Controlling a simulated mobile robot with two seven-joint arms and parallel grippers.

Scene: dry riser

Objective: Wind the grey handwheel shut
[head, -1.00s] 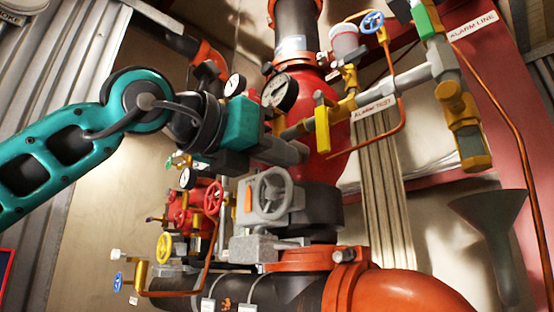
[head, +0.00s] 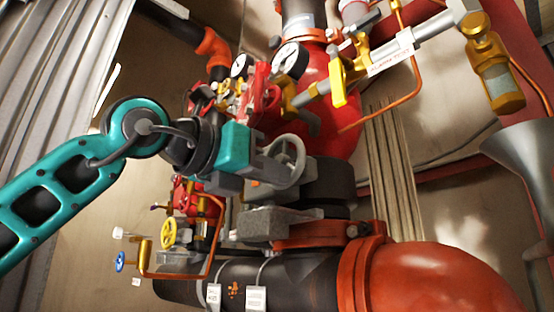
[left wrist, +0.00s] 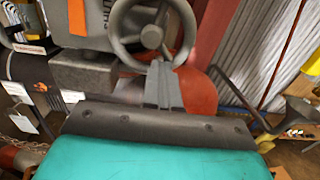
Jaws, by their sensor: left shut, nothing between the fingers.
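The grey handwheel (head: 302,158) stands on a grey housing on the riser in the middle of the head view. It also shows at the top of the left wrist view (left wrist: 152,37), with its round rim, spokes and hub. My left gripper (head: 278,173) is at the wheel's left side and partly covers it. In the left wrist view its fingers (left wrist: 161,72) are shut and empty, with their tips at the lower rim. I cannot tell whether they touch it. My right gripper is not in view.
Two pressure gauges (head: 290,59) and red valve parts are above my left gripper. A yellow handwheel (head: 168,233) and a blue one (head: 120,261) sit lower left. A large orange pipe elbow (head: 430,275) is at lower right, and a grey funnel (head: 525,150) at right.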

